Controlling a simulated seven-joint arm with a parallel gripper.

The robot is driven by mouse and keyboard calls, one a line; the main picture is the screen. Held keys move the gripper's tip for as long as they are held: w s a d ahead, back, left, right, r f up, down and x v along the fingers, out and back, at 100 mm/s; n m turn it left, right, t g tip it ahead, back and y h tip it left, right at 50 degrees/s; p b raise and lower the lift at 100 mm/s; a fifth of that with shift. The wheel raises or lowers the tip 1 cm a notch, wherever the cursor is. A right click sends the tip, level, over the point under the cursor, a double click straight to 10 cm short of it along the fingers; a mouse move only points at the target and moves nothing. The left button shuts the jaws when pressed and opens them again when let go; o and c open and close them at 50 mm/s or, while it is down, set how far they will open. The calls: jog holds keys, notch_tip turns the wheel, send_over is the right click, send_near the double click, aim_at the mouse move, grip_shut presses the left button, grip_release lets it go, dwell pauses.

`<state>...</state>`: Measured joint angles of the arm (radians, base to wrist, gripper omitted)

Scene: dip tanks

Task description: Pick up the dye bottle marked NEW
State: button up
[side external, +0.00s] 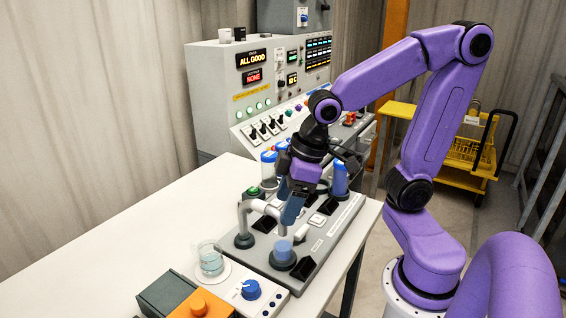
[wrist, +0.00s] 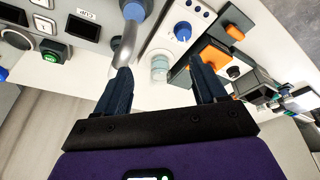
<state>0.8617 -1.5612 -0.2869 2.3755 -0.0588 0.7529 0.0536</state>
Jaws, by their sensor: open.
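No bottle with a readable NEW mark shows in either view. In the side external view, a blue bottle-like container with a white band (side external: 268,165) stands behind and left of my gripper. Another blue one (side external: 340,180) stands to its right, partly behind my arm. My gripper (side external: 291,212) points down over the grey tank panel (side external: 325,240), near a bent grey pipe (side external: 245,215). In the wrist view the fingers of my gripper (wrist: 163,85) are spread apart with nothing held between them.
A glass beaker (side external: 210,260) of pale liquid stands on a white disc at the table's front left; it also shows in the wrist view (wrist: 160,66). A blue knob (side external: 251,289) and orange button (side external: 198,307) are nearby. The white table's left side is clear.

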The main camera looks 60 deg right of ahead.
jog(key=w+d+m+t, duration=0.35)
jog(key=w+d, duration=0.25)
jog(key=w, duration=0.4)
jog(key=m+t+h, duration=0.5)
jog(key=m+h, duration=0.2)
jog(key=m, duration=0.2)
send_near(285, 146)
notch_tip(285, 146, up, 5)
jog(key=w+d, duration=0.2)
jog(key=shift+w+d+f, duration=0.25)
jog(key=shift+w+f, duration=0.75)
jog(key=shift+f, duration=0.6)
jog(key=shift+w+d+f, duration=0.3)
jog(key=shift+w+f, duration=0.7)
jog(key=shift+f, duration=0.55)
jog(key=shift+w+d+f, duration=0.25)
jog(key=shift+w+f, duration=0.7)
jog(key=shift+f, duration=0.65)
jog(key=shift+y, duration=0.3)
grip_shut()
